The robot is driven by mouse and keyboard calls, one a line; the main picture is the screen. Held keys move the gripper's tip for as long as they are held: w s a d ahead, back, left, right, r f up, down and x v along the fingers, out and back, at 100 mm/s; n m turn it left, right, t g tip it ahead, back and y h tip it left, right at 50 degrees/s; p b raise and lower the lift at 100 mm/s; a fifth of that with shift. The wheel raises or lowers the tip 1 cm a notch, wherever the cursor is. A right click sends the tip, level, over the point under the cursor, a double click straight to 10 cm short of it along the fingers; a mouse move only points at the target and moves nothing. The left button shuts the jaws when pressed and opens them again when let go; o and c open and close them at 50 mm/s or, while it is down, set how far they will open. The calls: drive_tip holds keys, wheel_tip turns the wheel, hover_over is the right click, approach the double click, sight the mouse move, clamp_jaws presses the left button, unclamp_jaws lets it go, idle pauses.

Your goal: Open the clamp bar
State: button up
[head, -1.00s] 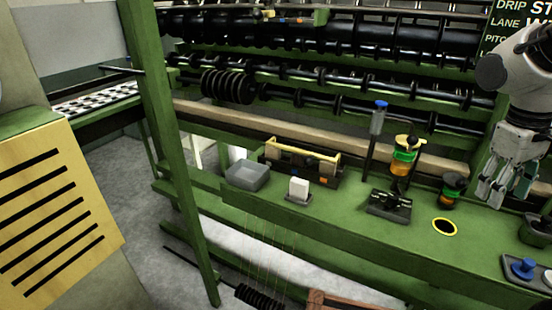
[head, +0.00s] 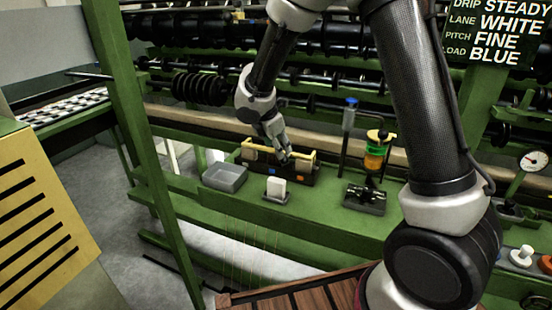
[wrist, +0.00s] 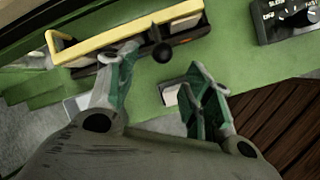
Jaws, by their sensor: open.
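The clamp bar (head: 260,151) is a yellow bar over a dark housing on the green bench, left of centre in the head view. It also crosses the upper part of the wrist view (wrist: 92,41). A dark round knob (wrist: 162,52) on a short stem shows at its near side. In the wrist view my open gripper (wrist: 162,66) has one finger on each side of the knob, left finger overlapping the bar. I cannot tell whether anything touches.
A black fixture (head: 365,198) and a post with orange and green rings (head: 374,158) stand to the right. A dial box (wrist: 288,20) shows in the wrist view.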

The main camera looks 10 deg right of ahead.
drive_tip(key=x, duration=0.7)
drive_tip(key=shift+d+f, duration=0.2)
drive_tip(key=shift+f, duration=0.05)
clamp_jaws()
